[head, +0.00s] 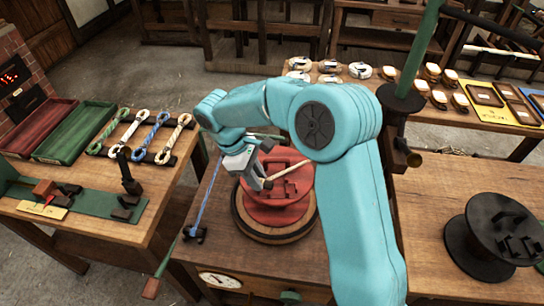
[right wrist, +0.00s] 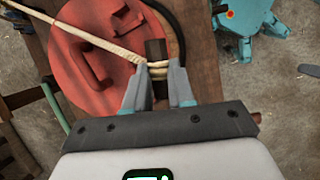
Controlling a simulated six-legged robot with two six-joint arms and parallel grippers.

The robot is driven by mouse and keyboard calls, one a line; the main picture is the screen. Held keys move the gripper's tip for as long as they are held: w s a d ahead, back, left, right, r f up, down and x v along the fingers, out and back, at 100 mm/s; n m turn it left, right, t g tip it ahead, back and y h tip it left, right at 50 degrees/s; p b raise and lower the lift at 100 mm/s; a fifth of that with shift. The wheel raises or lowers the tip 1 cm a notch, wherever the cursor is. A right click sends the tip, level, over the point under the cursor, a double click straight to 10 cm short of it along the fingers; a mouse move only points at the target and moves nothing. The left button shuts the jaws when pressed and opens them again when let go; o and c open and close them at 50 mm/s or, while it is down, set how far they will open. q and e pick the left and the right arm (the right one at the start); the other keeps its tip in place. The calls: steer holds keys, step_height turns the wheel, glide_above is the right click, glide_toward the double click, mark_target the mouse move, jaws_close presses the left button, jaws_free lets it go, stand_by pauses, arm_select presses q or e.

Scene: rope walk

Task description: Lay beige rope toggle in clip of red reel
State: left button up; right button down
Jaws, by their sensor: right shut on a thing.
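The red reel (head: 277,212) stands on the middle bench, with raised red clip blocks on its top face. It also shows in the right wrist view (right wrist: 72,72). The beige rope (head: 292,169) runs taut across the reel to my right gripper (head: 263,184). In the right wrist view the rope (right wrist: 98,40) reaches the fingertips of that gripper (right wrist: 159,72), which is shut on the rope's beige toggle end (right wrist: 157,66). The toggle is mostly hidden between the fingers. The gripper is over the reel's edge; contact with the clip cannot be told. My left gripper is not in view.
A black reel (head: 492,232) stands on the right bench. A blue cord (head: 207,198) is stretched left of the red reel. Several rope hanks (head: 162,137) lie on the left bench beside a green tray (head: 75,130).

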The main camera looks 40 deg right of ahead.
steer(key=d+n, duration=0.1)
steer(key=s+d+n, duration=0.1)
steer(key=d, duration=0.1)
steer(key=d+r+n+t+h, duration=0.1)
steer(key=shift+s+d+b, duration=0.2)
steer(key=shift+s+b, duration=0.2)
steer(key=shift+d+f+b, duration=0.1)
steer(key=shift+f+b, duration=0.5)
steer(key=shift+f, duration=0.05)
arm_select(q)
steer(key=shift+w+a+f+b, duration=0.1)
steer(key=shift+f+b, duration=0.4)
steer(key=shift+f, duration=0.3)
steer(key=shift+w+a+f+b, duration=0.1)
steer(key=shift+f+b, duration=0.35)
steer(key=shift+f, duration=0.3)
arm_select(e)
steer(key=shift+w+f, duration=0.1)
steer(key=shift+f, duration=1.5)
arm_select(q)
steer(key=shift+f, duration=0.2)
arm_select(e)
steer(key=shift+f, duration=0.35)
steer(key=c, duration=0.9)
jaws_free()
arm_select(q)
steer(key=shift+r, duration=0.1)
arm_select(e)
steer(key=shift+r, duration=0.1)
